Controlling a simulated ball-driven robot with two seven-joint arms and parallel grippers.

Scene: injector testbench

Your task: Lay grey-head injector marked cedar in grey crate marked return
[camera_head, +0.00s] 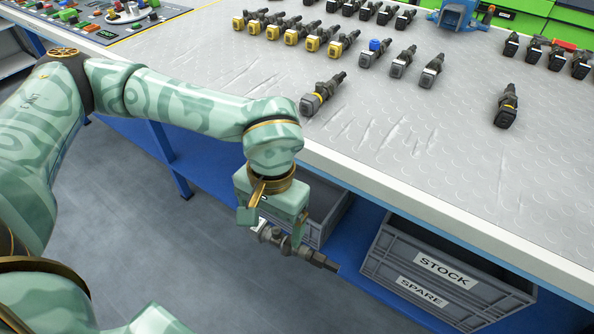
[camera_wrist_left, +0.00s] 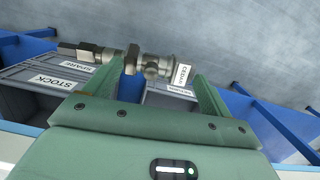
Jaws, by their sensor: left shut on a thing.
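My left gripper (camera_head: 278,232) hangs in front of the bench edge, below the tabletop, shut on a grey injector (camera_head: 318,259). The injector lies roughly crosswise in the fingers; in the left wrist view it (camera_wrist_left: 98,53) carries a white tag (camera_wrist_left: 182,74) that seems to read CEDAR. A grey crate (camera_head: 328,222) stands on the blue lower shelf behind the gripper, partly hidden by it. In the left wrist view this crate (camera_wrist_left: 160,100) shows between the fingers, below the injector, with a label that seems to read RETURN. My right gripper is not in view.
The bench top (camera_head: 400,150) above holds rows of yellow-headed, grey and black injectors, one lying near the front edge (camera_head: 322,95). Blue legs (camera_head: 170,160) support the bench. Open floor lies in front.

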